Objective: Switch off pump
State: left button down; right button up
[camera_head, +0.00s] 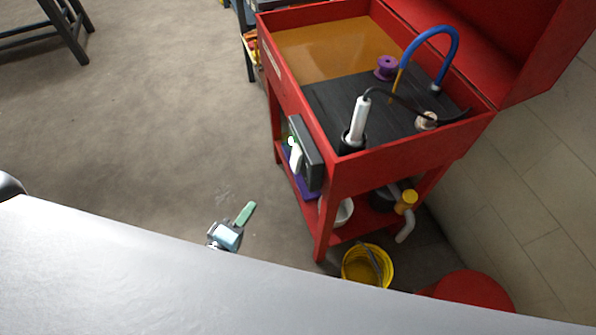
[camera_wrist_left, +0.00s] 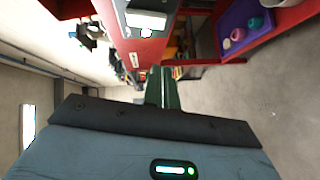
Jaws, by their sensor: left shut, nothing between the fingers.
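A dark grey switch box (camera_head: 309,158) is fixed to the near left side of a red parts-washer cabinet (camera_head: 350,178). A white switch handle (camera_head: 296,158) sits on the box's outer face, with a small lit green light (camera_head: 291,141) by it. In the left wrist view the box (camera_wrist_left: 157,6) and white handle (camera_wrist_left: 146,19) show at the top. My left gripper (camera_head: 250,206), with green fingers, is low and to the left of the box, apart from it. In the left wrist view its fingers (camera_wrist_left: 163,72) are together and empty. My right gripper is not in view.
The basin holds brown liquid (camera_head: 330,48), a blue hose (camera_head: 432,32) and a purple spool (camera_head: 386,68). A yellow bucket (camera_head: 367,266) and a red round lid (camera_head: 474,291) are by the cabinet's foot. The floor (camera_head: 140,110) to the left is clear.

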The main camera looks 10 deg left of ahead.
pick_arm(q)
jog(key=shift+w+r+n, duration=0.25)
jog(key=shift+w+n, duration=0.35)
jog(key=shift+w, duration=0.3)
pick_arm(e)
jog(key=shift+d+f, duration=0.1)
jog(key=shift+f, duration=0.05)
pick_arm(q)
send_near(291, 162)
jog(key=w, duration=0.5)
jog(key=shift+w+d+f, duration=0.3)
jog(key=shift+d+f, duration=0.05)
jog(key=shift+d, duration=0.3)
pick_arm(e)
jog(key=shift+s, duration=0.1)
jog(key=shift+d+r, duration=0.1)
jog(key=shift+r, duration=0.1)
